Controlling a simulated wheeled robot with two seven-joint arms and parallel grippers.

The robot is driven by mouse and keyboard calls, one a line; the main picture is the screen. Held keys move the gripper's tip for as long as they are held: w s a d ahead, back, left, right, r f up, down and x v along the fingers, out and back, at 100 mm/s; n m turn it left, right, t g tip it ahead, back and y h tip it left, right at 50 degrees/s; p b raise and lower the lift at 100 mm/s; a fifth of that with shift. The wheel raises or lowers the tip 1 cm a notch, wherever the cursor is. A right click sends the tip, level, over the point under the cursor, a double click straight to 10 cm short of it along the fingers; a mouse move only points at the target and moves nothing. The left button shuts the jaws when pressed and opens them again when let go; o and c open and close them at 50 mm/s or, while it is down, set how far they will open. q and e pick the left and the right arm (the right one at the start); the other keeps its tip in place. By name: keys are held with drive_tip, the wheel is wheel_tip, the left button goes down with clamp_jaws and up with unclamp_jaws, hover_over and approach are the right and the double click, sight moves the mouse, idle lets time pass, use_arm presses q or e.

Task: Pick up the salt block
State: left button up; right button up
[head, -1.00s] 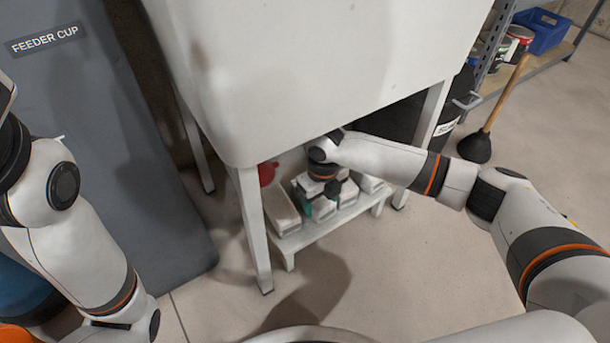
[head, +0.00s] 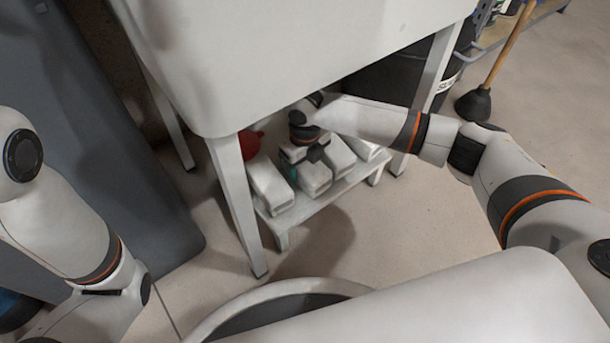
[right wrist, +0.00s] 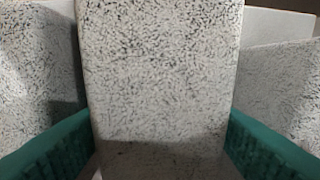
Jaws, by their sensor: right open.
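Several pale, speckled salt blocks lie side by side on a low white shelf (head: 325,200) under the white basin. My right gripper (head: 303,170) is over them, pointing down. The salt block at the gripper (head: 314,181) shows best in the right wrist view, where its broad grey-white face (right wrist: 160,70) fills the middle. My right gripper (right wrist: 160,150) is open, with one teal finger on each side of that block. I cannot tell whether the fingers touch it. Part of the gripper is hidden by its own wrist. My left arm is at the left, its gripper out of frame.
Neighbouring blocks stand close on both sides, left (head: 270,185) and right (head: 341,157). The white basin (head: 290,60) hangs low over the shelf, with legs (head: 237,205) beside it. A red object (head: 250,143) sits behind. A plunger (head: 475,103) stands at right on open floor.

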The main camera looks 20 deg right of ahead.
drive_tip(key=shift+f, duration=0.65)
drive_tip(key=shift+r, duration=0.1)
drive_tip(key=shift+c, duration=0.2)
drive_tip(key=c, duration=1.2)
drive_tip(key=shift+r, duration=0.1)
clamp_jaws()
drive_tip(key=shift+r, duration=0.1)
